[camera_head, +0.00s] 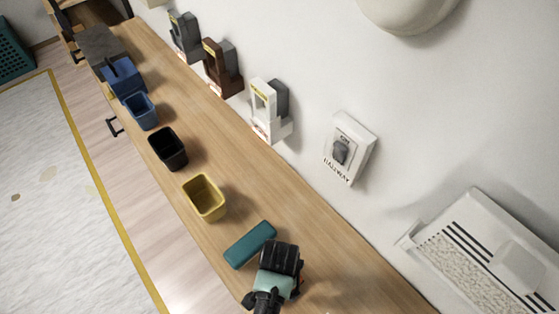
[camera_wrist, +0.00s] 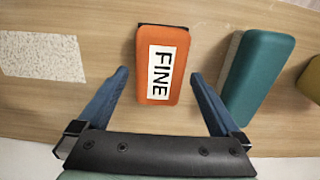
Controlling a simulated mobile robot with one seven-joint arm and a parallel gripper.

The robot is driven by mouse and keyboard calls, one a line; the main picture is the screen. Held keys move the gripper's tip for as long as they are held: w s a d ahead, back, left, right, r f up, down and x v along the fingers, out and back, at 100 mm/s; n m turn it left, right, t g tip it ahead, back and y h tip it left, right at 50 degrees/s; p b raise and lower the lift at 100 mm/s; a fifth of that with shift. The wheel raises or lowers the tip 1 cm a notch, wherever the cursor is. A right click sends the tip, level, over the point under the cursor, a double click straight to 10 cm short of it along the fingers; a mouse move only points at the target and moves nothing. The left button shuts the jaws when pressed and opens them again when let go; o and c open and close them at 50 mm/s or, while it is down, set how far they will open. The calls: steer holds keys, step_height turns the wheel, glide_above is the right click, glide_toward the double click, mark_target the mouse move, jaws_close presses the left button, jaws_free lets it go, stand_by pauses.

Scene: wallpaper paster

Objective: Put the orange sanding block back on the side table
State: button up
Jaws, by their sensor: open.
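The orange sanding block (camera_wrist: 162,89), with a white label reading "FINE", lies on a long wooden top (camera_wrist: 108,40) in the wrist view. My gripper (camera_wrist: 160,75) is open above the top, with one blue finger on each side of the block and a gap on both sides. Nothing is held. In the head view my gripper (camera_head: 278,265) is over the near end of the wooden top (camera_head: 330,255) and hides most or all of the orange block. I cannot tell whether this top is the side table.
A teal block (camera_wrist: 259,75) lies close to the right of the orange one; the head view shows it too (camera_head: 250,244). Beyond it stand a yellow bin (camera_head: 205,198), a black bin (camera_head: 168,148) and a blue bin (camera_head: 141,110). A speckled sheet (camera_wrist: 42,55) lies left.

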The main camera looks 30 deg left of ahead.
step_height(320, 180, up, 10)
steer(key=shift+s, duration=0.15)
stand_by(0.3)
